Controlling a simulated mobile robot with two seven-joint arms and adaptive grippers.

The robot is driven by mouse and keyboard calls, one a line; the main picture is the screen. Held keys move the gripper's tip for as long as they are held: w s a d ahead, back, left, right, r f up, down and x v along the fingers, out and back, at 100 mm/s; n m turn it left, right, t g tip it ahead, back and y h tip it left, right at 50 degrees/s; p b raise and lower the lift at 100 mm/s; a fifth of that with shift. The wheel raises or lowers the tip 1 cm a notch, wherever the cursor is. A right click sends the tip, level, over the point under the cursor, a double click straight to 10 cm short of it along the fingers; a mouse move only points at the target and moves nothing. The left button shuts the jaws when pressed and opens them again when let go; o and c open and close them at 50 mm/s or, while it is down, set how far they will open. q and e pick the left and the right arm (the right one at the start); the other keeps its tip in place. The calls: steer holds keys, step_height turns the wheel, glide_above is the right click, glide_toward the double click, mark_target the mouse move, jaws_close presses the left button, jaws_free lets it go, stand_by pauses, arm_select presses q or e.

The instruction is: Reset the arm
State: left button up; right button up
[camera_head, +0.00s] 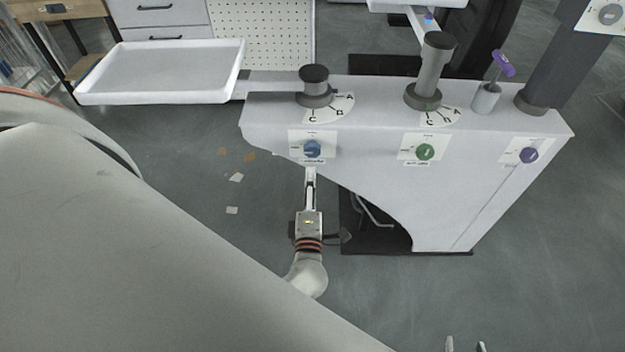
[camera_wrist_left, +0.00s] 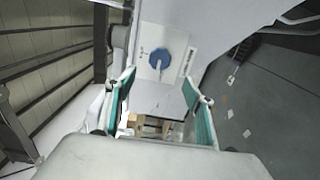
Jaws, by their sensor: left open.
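My left gripper (camera_head: 310,175) points at the blue knob (camera_head: 312,149) on the front of the white console, seen edge-on from above. In the left wrist view its two teal-padded fingers (camera_wrist_left: 160,90) are spread, with nothing between them. The blue knob (camera_wrist_left: 160,59) lies beyond the fingertips on a white plate; I cannot tell the exact gap. My right gripper (camera_head: 466,347) shows only as two separated fingertips at the bottom edge, over the floor and away from the console. The rest of it is out of frame.
The console (camera_head: 375,145) also carries a green knob (camera_head: 425,151), a purple knob (camera_head: 528,155) and upright columns on top, including a short one (camera_head: 315,85) and a taller one (camera_head: 432,70). A white tray (camera_head: 160,97) stands left. Floor right of the console is clear.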

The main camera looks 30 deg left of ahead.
arm_select(q)
steer(key=s+d+m+t+h, duration=0.25)
steer(key=d+m+h, duration=0.7)
steer(key=m, duration=0.55)
steer(key=s+d+f+m+g+h, duration=0.1)
steer(key=s+f+m+g+h, duration=0.2)
steer(key=s+f+m+g, duration=0.4)
steer(key=s+f+m, duration=0.2)
steer(key=s+m, duration=0.3)
steer(key=m, duration=0.1)
steer(key=shift+m, duration=0.4)
steer(key=shift+d+f, duration=0.1)
steer(key=c, duration=0.7)
